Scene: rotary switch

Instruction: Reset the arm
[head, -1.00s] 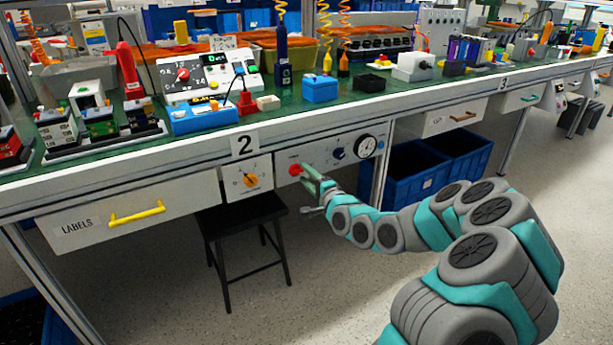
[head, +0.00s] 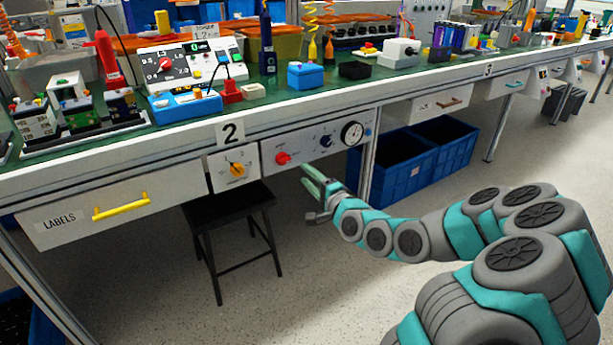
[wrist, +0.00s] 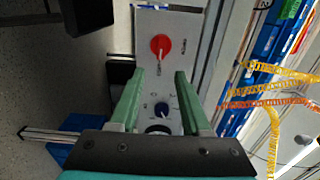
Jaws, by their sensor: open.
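My gripper (head: 318,190) is open and empty in the head view, in front of and a little below the switch panel (head: 305,146) under the bench. In the wrist view its two green fingers (wrist: 158,95) stand apart with nothing between their tips. A red rotary knob (head: 283,158) sits on the panel; in the wrist view the red knob (wrist: 161,46) is beyond the fingertips, not touched. A blue knob (head: 327,141) and a round gauge (head: 352,133) are to its right. An orange rotary switch (head: 237,169) is on the plate left of the panel.
The green-topped bench (head: 270,108) is crowded with devices. A black stool (head: 228,208) stands below the panel at left. Blue bins (head: 407,184) are under the bench to the right. A drawer with a yellow handle (head: 121,207) is at left. The floor in front is free.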

